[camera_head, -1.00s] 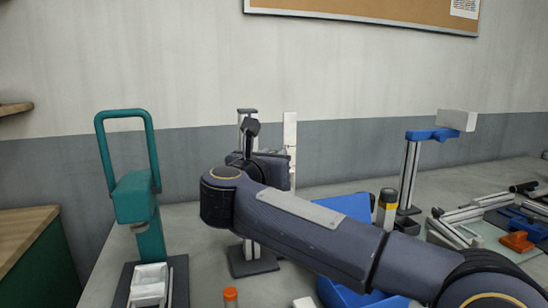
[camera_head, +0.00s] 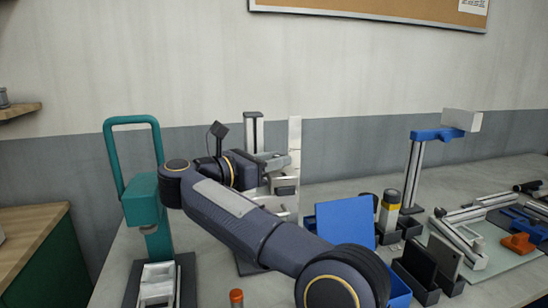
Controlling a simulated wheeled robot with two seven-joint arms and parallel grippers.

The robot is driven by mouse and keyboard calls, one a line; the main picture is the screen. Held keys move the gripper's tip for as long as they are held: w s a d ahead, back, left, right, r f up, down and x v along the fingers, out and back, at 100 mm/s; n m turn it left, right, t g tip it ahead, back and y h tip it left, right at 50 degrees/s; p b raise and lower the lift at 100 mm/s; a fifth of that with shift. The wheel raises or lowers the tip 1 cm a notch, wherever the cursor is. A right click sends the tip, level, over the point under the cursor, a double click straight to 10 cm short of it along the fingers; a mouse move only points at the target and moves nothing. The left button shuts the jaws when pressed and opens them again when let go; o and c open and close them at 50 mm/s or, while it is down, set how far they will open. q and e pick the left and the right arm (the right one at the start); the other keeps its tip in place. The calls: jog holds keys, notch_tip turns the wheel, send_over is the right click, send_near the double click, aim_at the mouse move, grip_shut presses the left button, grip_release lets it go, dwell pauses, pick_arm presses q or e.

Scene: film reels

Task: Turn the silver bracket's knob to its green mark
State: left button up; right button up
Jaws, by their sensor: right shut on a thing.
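The silver bracket (camera_head: 253,133) is an upright silver post at the middle of the table, partly hidden behind my right arm. My right gripper (camera_head: 279,163) is at the post, its wrist coming in from the left side of it. The jaws are shut on what looks like the bracket's knob, which the gripper hides. The green mark cannot be made out. My left gripper is out of view.
A teal press (camera_head: 143,200) stands at the left. A tall white upright (camera_head: 294,140) is just right of my gripper. A blue bin (camera_head: 346,221), black holders (camera_head: 416,265) and a blue-topped stand (camera_head: 412,175) crowd the right. An orange-capped item (camera_head: 236,295) is in front.

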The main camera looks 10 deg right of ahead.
dwell(0.5)
jog(key=o, duration=1)
jog(key=v, duration=0.7)
jog(key=shift+a, duration=0.4)
jog(key=shift+s, duration=0.15)
